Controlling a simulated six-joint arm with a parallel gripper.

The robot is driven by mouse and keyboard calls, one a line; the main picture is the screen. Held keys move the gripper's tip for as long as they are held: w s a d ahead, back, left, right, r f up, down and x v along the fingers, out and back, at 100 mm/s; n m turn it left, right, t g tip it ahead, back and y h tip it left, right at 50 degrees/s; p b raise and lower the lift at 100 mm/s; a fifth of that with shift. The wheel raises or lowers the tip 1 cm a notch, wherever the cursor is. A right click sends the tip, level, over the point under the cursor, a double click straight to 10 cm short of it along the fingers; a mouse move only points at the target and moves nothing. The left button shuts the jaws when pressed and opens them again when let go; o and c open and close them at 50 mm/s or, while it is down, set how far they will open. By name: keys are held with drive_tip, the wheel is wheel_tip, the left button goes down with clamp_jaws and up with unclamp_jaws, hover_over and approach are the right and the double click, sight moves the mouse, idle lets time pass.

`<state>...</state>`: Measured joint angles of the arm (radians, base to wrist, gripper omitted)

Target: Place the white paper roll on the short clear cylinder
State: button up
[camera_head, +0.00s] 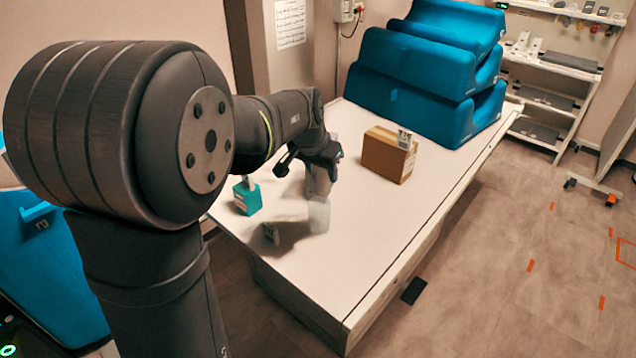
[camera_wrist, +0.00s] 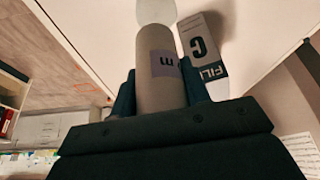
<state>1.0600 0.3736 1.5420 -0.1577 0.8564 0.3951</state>
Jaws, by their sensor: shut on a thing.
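My gripper (camera_head: 318,160) is shut on a pale cylinder, which I take to be the white paper roll (camera_head: 318,184); it hangs below the jaws over the table. In the wrist view the roll (camera_wrist: 152,42) runs away from the camera between the dark fingers (camera_wrist: 160,95), with a grey label marked "m" on its side. A short clear cylinder (camera_head: 319,217) stands on the table just below the roll in the head view. A pale disc (camera_wrist: 156,10) shows past the roll's far end, perhaps that cylinder. I cannot tell whether roll and cylinder touch.
A small printed box (camera_wrist: 207,55) lies close beside the roll in the wrist view. A teal block (camera_head: 247,199) and a small dark-and-white item (camera_head: 270,233) are left of the cylinder. A cardboard box (camera_head: 388,157) and blue cushions (camera_head: 430,85) stand behind. The table's front right is clear.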

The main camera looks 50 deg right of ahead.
sight(320, 183)
drive_tip(key=shift+w+f, duration=0.35)
drive_tip(key=shift+f, duration=1.85)
drive_tip(key=shift+f, duration=0.1)
drive_tip(key=o, duration=1)
drive_tip(key=v, duration=1.2)
drive_tip(key=shift+s+d, duration=0.1)
